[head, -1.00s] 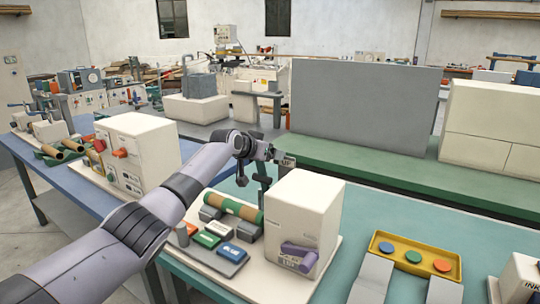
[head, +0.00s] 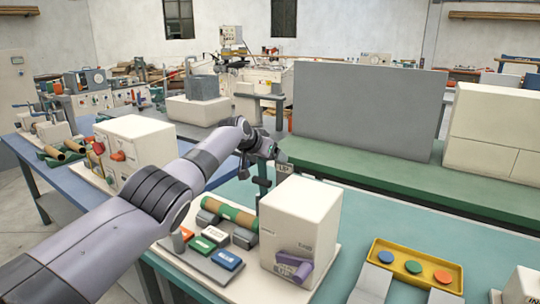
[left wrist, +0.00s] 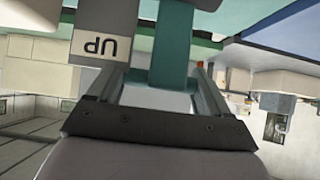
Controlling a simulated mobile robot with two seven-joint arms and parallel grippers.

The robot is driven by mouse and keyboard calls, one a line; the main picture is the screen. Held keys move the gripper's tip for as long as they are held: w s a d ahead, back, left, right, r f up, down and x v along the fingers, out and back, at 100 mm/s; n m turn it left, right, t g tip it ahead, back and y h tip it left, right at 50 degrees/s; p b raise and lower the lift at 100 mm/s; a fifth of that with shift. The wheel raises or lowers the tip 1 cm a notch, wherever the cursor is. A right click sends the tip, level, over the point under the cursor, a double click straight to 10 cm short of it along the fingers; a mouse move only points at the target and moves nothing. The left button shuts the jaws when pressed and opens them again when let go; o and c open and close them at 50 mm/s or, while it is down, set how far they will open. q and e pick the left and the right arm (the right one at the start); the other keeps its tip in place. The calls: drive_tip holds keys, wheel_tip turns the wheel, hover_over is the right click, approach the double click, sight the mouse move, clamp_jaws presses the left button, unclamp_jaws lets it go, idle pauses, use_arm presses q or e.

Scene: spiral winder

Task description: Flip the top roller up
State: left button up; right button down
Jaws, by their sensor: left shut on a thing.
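The winder is a white box (head: 301,225) with a green-and-brown tube (head: 229,213) lying beside it on grey supports. A green bar (head: 263,182) stands behind the tube, next to a grey plate marked "UP" (head: 283,168). My left gripper (head: 268,160) is at the upper end of this bar. In the left wrist view the teal-green bar (left wrist: 172,45) runs between the fingers of my left gripper (left wrist: 160,85), which is shut on it. The "UP" plate (left wrist: 98,48) appears upside down beside the bar. I cannot make out the top roller separately. My right gripper is not in view.
Coloured buttons on a grey panel (head: 192,257) sit in front of the tube. A yellow tray (head: 377,245) with coloured discs lies at right. A large grey panel (head: 365,105) stands on the green bench behind. The teal table between winder and tray is clear.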

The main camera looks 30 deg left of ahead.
use_arm(q)
drive_tip(key=shift+s+f, duration=0.15)
drive_tip(key=shift+f, duration=0.35)
drive_tip(key=o, duration=1.4)
drive_tip(key=shift+r, duration=0.2)
drive_tip(key=shift+r, duration=0.25)
drive_tip(key=shift+p+v, duration=0.8)
drive_tip(key=shift+v, duration=0.05)
drive_tip(key=shift+b+v, duration=0.35)
drive_tip(key=shift+v, duration=2)
drive_tip(key=shift+s, duration=0.15)
drive_tip(key=shift+f, duration=0.1)
